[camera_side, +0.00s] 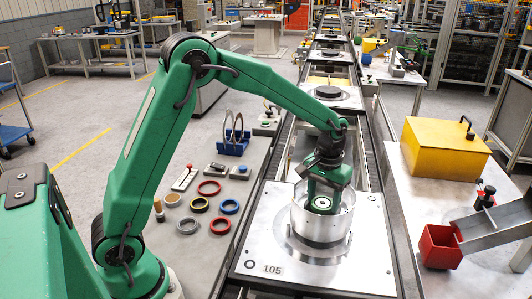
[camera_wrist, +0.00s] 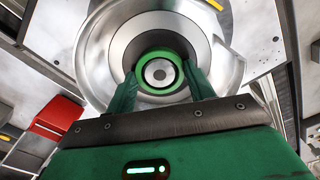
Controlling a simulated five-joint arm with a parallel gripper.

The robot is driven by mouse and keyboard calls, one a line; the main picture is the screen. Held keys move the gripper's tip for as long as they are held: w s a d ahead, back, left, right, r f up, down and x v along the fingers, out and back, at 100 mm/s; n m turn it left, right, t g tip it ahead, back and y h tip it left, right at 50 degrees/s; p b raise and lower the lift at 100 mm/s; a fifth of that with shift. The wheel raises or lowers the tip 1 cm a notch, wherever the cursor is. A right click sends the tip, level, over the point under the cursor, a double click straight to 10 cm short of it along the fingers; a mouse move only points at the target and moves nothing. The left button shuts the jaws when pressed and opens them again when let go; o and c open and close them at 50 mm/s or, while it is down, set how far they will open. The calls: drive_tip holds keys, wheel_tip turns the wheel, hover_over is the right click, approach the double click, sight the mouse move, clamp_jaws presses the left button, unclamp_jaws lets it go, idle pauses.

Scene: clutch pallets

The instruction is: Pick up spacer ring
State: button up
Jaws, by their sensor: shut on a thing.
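A silver round clutch housing (camera_side: 320,230) stands upright on the metal pallet marked 105 (camera_side: 262,255). My gripper (camera_side: 321,199) reaches down into its open top. In the wrist view my gripper (camera_wrist: 160,76) has its two green fingers closed on opposite sides of a green ring (camera_wrist: 160,53), the likely spacer ring. The ring surrounds a pale round hub with a dark centre (camera_wrist: 160,72). The housing's shiny wall (camera_wrist: 225,70) circles the fingers. Whether the ring is raised or still seated on the hub cannot be told.
Left of the conveyor, a bench holds several loose rings, including a red ring (camera_side: 209,187) and a blue ring (camera_side: 229,207), beside a blue rack (camera_side: 232,142). A yellow box (camera_side: 443,148) and red bin (camera_side: 440,247) stand on the right. Another pallet (camera_side: 329,97) sits behind.

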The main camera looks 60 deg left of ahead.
drive_tip(key=shift+r, duration=0.1)
drive_tip(key=shift+r, duration=0.5)
wheel_tip(320, 180, up, 3)
drive_tip(key=shift+s+d+r, duration=0.1)
drive_tip(key=shift+d+r, duration=0.05)
drive_tip(key=s+d+r, duration=0.6)
drive_tip(key=d, duration=0.3)
drive_tip(key=shift+s+r, duration=0.25)
drive_tip(key=shift+s, duration=0.1)
drive_tip(key=a+f+m, duration=0.3)
drive_tip(key=a, duration=1.1)
drive_tip(key=d+r+n, duration=0.3)
drive_tip(key=d, duration=1.1)
